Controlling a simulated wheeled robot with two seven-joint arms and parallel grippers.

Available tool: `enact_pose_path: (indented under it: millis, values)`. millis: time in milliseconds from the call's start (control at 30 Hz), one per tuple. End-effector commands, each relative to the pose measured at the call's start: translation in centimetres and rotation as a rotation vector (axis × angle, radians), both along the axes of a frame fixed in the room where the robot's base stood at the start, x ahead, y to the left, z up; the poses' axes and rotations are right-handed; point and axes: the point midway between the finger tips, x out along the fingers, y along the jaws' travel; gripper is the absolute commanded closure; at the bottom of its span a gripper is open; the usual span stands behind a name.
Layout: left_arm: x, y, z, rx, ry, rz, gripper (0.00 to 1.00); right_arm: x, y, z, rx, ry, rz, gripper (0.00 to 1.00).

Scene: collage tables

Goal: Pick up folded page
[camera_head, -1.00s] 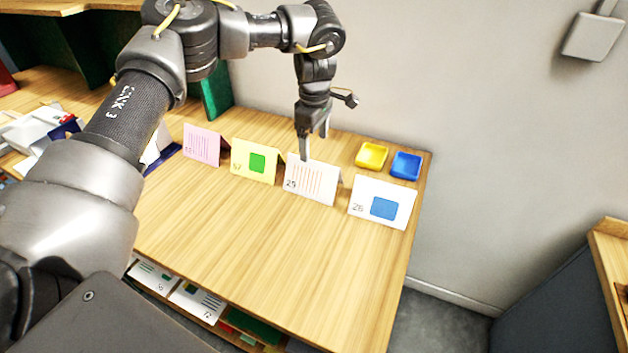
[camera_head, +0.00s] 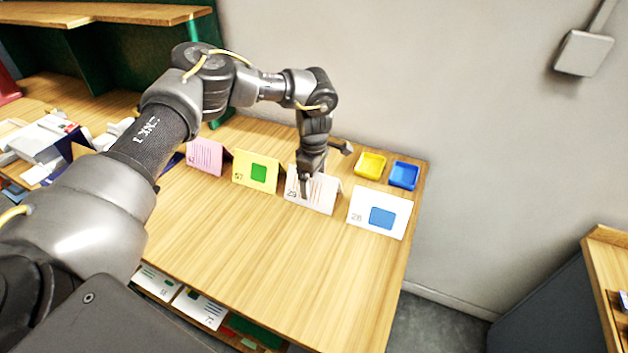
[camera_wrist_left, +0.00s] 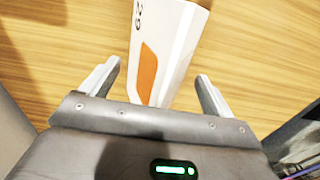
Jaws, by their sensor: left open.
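In the left wrist view this page (camera_wrist_left: 180,45) lies between the two spread fingers (camera_wrist_left: 158,72), with gaps on both sides. My right gripper is not in view.
A yellow tray (camera_head: 370,165) and a blue tray (camera_head: 404,175) sit behind the pages near the wall. White items (camera_head: 42,138) lie at the left. More cards (camera_head: 199,308) lie on a shelf below. The table front is clear.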

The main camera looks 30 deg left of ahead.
Motion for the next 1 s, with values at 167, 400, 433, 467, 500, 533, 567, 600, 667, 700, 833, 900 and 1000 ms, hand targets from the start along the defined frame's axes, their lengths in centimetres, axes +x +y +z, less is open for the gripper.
enact_pose_path:
  millis: [167,400,433,467,500,533,567,600,667,700,833,900,1000]
  values:
    - [-0.04,-0.03,-1.29,0.0,0.001,-0.001,0.12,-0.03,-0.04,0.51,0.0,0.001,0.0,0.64]
    - [-0.02,-0.03,-1.4,0.0,0.0,-0.001,0.16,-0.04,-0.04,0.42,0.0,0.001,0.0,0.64]
    - [-0.02,-0.03,-1.4,0.0,0.0,-0.001,0.2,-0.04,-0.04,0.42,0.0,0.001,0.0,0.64]
    - [-0.02,-0.03,-1.4,0.0,0.0,-0.001,0.24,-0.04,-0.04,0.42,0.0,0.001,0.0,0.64]
    - [-0.02,-0.03,-1.39,0.0,0.0,-0.001,0.29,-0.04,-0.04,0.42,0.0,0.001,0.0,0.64]
    - [-0.02,-0.03,-1.39,0.0,0.0,-0.001,0.33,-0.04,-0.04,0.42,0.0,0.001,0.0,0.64]
    - [-0.02,-0.03,-1.38,0.0,0.0,-0.001,0.37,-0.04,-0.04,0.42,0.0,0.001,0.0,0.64]
    - [-0.02,-0.02,-1.38,0.0,0.0,-0.001,0.42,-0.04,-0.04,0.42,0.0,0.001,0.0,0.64]
    - [-0.02,-0.02,-1.38,0.0,0.0,-0.001,0.5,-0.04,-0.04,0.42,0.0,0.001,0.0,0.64]
    - [-0.02,-0.02,-1.37,0.0,0.0,-0.001,0.56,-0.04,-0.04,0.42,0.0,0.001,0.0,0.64]
    - [-0.02,-0.02,-1.37,0.0,0.0,-0.001,0.73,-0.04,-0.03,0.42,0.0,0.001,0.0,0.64]
    - [-0.02,-0.02,-1.36,0.0,0.0,-0.001,0.82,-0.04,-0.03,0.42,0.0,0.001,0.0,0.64]
    - [-0.02,-0.02,-1.36,0.0,0.0,-0.001,0.86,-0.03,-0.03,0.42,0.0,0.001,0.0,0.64]
